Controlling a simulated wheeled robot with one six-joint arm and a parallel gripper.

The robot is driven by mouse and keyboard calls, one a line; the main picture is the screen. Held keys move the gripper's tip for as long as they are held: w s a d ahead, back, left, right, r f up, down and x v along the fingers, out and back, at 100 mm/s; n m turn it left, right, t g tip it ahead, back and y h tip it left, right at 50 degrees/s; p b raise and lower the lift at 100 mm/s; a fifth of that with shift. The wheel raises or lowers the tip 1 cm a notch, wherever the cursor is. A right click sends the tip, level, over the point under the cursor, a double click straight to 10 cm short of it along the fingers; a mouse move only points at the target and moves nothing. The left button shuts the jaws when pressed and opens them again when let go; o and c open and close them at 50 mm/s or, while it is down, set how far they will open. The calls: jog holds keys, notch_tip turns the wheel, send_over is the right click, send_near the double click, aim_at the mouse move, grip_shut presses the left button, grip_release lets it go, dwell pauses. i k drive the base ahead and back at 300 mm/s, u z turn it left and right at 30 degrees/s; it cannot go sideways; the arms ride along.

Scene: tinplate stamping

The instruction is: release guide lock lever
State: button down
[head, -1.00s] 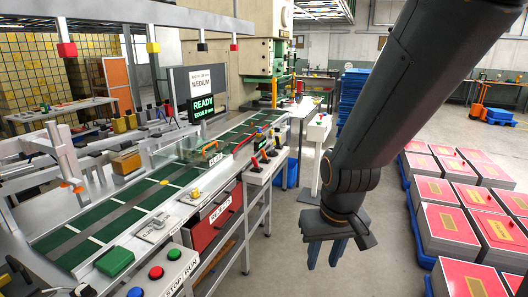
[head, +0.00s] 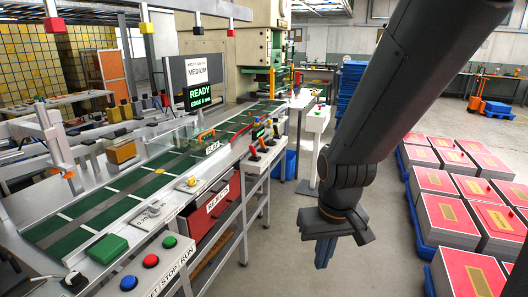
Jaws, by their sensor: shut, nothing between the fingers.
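An orange handle (head: 206,136) stands at the near edge of the green conveyor (head: 140,192), above a small label that I cannot read. Farther right, a bank of small levers (head: 264,140) with coloured ends sits on a white ledge beside the conveyor. No readable label shows which of these is the guide lock lever. My gripper (head: 324,262) points down over the open floor, right of the levers and well apart from them. Its fingers are together and hold nothing.
A control panel with a red button (head: 150,261), a green and a blue one is at the front left. A screen (head: 200,97) reads READY. A red rejects bin (head: 212,215) sits under the conveyor. Red-topped stacks (head: 470,215) on blue pallets stand at right. Grey floor lies between.

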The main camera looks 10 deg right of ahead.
aim_at(262, 146)
jog(key=z, duration=0.55)
jog(key=i, duration=1)
jog(key=u, duration=0.2)
